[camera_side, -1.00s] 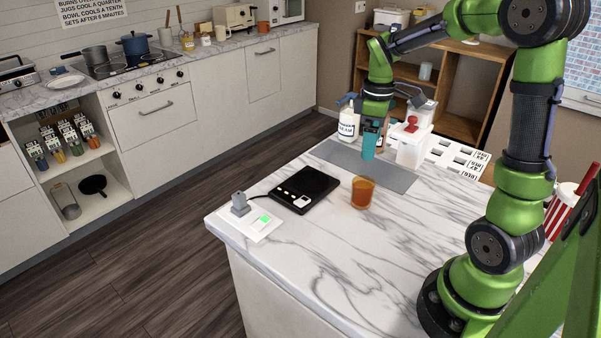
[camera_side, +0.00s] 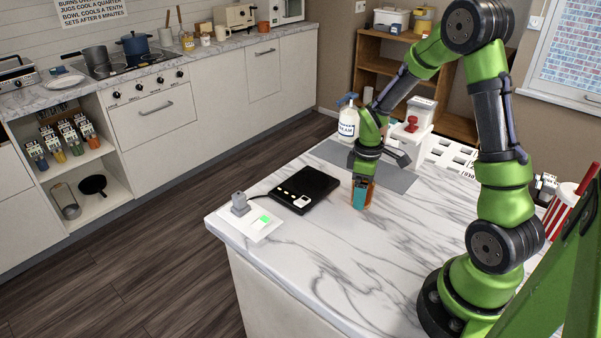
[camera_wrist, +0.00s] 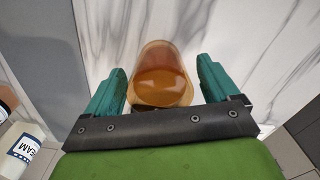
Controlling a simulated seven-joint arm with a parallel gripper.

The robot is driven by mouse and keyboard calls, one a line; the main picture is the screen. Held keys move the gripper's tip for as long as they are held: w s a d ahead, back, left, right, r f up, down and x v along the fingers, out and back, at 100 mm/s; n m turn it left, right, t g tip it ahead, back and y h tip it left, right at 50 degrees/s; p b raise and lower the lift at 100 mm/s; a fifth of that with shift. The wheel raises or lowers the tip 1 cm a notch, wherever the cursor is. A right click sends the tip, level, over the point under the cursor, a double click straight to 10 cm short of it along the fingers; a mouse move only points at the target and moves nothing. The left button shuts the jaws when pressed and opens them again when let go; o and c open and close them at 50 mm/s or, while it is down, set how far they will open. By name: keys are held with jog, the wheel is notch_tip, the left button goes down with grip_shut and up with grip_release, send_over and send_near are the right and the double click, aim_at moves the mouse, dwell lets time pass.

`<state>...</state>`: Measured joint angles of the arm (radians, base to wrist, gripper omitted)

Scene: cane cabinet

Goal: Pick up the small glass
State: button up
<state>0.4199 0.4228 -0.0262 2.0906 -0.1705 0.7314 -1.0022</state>
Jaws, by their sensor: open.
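The small glass (camera_wrist: 160,75) holds amber liquid and stands on the marble counter. In the wrist view it lies between the two teal fingers of my gripper (camera_wrist: 162,90), with a gap on each side. In the side view my gripper (camera_side: 361,194) is low over the counter at the glass, and its fingers hide most of it. Only an orange edge of the glass (camera_side: 371,192) shows there. The gripper is open.
A black scale (camera_side: 304,189) and a white pad with a green square (camera_side: 259,222) lie to the left. A white spray bottle (camera_side: 348,123) and a white box with a red-handled item (camera_side: 411,138) stand behind. The counter in front is clear.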

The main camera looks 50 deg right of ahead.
jog(key=shift+f, duration=0.2)
jog(key=c, duration=1.2)
jog(key=shift+r, duration=0.2)
